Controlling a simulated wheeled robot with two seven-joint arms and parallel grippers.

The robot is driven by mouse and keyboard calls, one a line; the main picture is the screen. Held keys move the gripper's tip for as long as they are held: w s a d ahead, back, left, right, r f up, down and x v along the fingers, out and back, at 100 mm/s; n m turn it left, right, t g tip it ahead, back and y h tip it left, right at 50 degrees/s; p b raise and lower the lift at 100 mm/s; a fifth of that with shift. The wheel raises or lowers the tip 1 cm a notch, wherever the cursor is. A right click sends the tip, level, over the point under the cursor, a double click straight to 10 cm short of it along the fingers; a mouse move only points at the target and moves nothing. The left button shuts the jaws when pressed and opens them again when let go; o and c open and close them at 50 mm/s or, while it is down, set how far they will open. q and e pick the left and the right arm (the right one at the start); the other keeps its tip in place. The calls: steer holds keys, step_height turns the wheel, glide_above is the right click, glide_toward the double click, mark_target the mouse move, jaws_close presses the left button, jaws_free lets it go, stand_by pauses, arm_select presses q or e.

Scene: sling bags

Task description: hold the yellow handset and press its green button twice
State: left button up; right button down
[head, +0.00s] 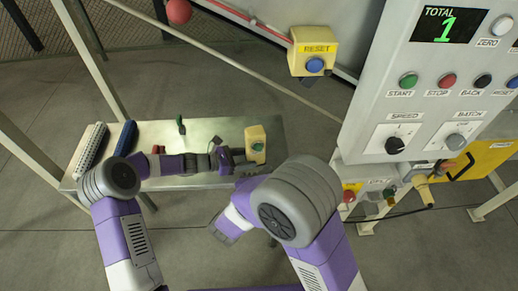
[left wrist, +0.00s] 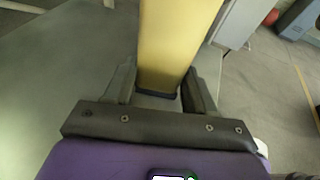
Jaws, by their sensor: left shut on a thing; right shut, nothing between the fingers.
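The yellow handset (head: 255,140) stands upright at the right end of the steel bench, with a green button (head: 257,147) on its face. My left gripper (head: 232,156) comes in from the left and is shut on it. In the left wrist view the yellow handset (left wrist: 162,45) runs up between the two dark fingers of my left gripper (left wrist: 160,90), with a dark band at its lower end. My right gripper (head: 219,234) is below the bench's front edge, apart from the handset; its fingers are small and shut, with nothing between them.
The grey control panel (head: 425,95) at right shows TOTAL 1.

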stand_by(0.4)
arm_select(q)
steer(key=o, duration=0.9)
